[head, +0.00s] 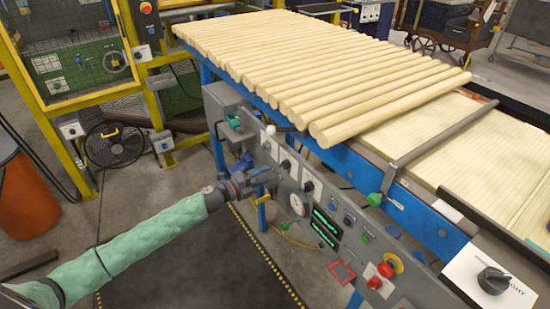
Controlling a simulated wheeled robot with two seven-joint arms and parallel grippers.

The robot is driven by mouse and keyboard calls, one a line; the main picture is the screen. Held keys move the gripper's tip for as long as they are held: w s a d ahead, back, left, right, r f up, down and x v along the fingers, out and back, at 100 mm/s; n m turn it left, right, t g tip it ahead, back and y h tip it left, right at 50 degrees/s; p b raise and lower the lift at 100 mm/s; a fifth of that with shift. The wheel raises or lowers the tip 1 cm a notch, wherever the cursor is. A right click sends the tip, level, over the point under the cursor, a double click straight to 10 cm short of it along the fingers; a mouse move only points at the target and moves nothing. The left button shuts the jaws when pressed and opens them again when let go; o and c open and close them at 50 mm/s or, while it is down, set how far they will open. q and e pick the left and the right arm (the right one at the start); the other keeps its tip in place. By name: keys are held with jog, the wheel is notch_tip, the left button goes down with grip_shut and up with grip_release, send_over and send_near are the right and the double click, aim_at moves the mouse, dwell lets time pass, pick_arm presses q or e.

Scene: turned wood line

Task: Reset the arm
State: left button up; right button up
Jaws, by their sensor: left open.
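My left arm (135,244), in a quilted green sleeve, reaches in from the lower left. My left gripper (268,180) is dark grey and open, in front of the left end of the grey control panel (310,212). I see nothing held in it; whether it touches the panel cannot be told. Above it are a green-handled part (234,120) and a lever with a white ball (270,130). The panel carries a white gauge (297,204), green displays (325,228), a red button (375,282) and a red-and-yellow stop button (391,263). My right gripper is out of view.
Turned wooden rods (315,65) lie side by side on the blue-framed line behind the panel. A yellow-framed machine (75,60), a black fan (115,144) and an orange bin (25,195) stand at the left. The dark floor mat (200,270) is clear.

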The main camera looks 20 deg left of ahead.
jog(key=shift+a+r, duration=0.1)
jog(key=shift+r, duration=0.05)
pick_arm(q)
jog(key=w+a+r+n+t+y, duration=0.2)
jog(key=a+n+y, duration=0.7)
jog(key=n+y, duration=0.4)
jog(key=s+d+f+n+g+h, duration=0.1)
jog(key=s+d+f+n+g, duration=0.3)
jog(key=s, duration=1.1)
jog(key=s+d+f+n+g+h+p, duration=0.1)
jog(key=s+d+f+n+g, duration=0.3)
jog(key=s+d, duration=0.7)
jog(key=s+d+f+n+g+h+p, duration=0.1)
jog(key=s+d+f+n+g, duration=0.3)
jog(key=s, duration=1.6)
jog(key=d+g, duration=0.2)
jog(key=d, duration=0.2)
jog(key=shift+f+h, duration=0.2)
jog(key=shift+h, duration=0.2)
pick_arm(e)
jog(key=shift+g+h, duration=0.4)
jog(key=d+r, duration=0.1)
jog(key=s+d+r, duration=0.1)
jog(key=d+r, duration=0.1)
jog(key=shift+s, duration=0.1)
pick_arm(q)
jog(key=shift+d, duration=0.1)
